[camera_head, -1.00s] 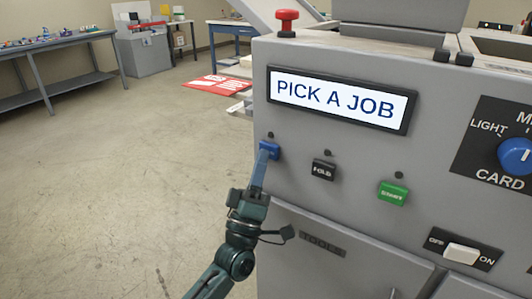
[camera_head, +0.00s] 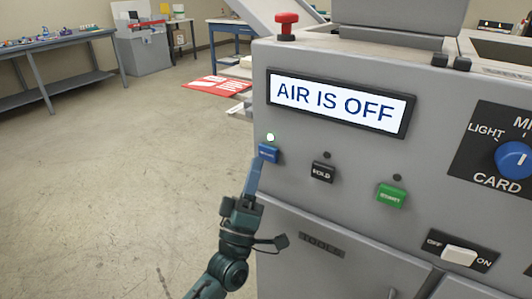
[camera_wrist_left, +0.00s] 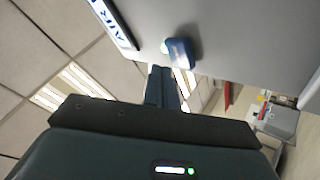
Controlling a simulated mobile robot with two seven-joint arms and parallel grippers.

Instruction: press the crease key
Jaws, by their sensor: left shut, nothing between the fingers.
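The blue key (camera_head: 269,153) is the leftmost of three keys on the grey machine's front; its label is too small to read. A small lamp (camera_head: 270,137) above it glows green. My left gripper (camera_head: 259,165) is shut and empty, its fingertips just below and left of the blue key in the head view. In the left wrist view the blue key (camera_wrist_left: 181,53) shows just beyond and right of the fingertips (camera_wrist_left: 161,71). I cannot tell whether they touch. The display (camera_head: 338,103) reads AIR IS OFF. My right gripper is not in view.
A black HOLD key (camera_head: 322,172) and a green START key (camera_head: 391,195) sit to the right, their lamps dark. An OFF/ON switch (camera_head: 460,256), a blue CARD knob (camera_head: 514,158) and a red button (camera_head: 286,23) are also on the machine. Open floor lies left.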

